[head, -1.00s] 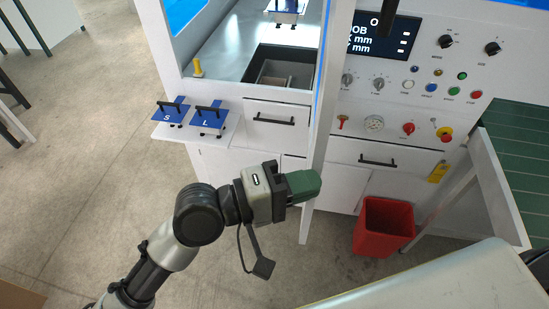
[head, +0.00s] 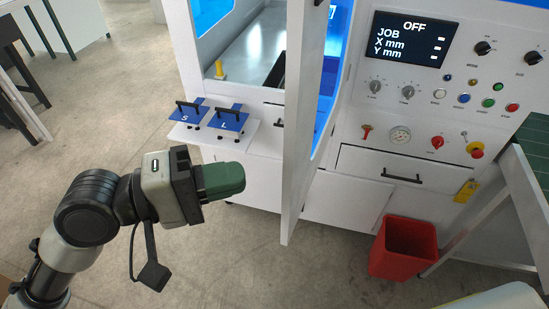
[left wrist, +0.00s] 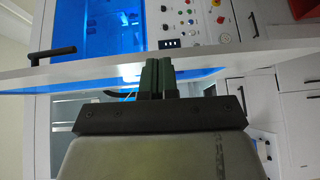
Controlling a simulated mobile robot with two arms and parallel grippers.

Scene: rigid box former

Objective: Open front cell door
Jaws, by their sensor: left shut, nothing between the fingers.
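The front cell door (head: 305,115) is a tall white panel. It stands swung out from the machine and shows almost edge-on in the head view, with the blue-lit cell opening (head: 335,75) visible to its right. In the left wrist view the door (left wrist: 90,75) is a white strip across the picture with a black bar handle (left wrist: 52,54) at the left. My left gripper (head: 236,177), with green fingers, is shut and empty, left of the door's lower part. In the left wrist view its fingers (left wrist: 157,66) overlap the strip; contact cannot be told. My right gripper is out of view.
A shelf with two blue handled plates (head: 230,120) juts out behind my left gripper. The control panel (head: 440,95) reads OFF. A red bin (head: 404,248) stands on the floor at right, near a green-topped table (head: 535,150).

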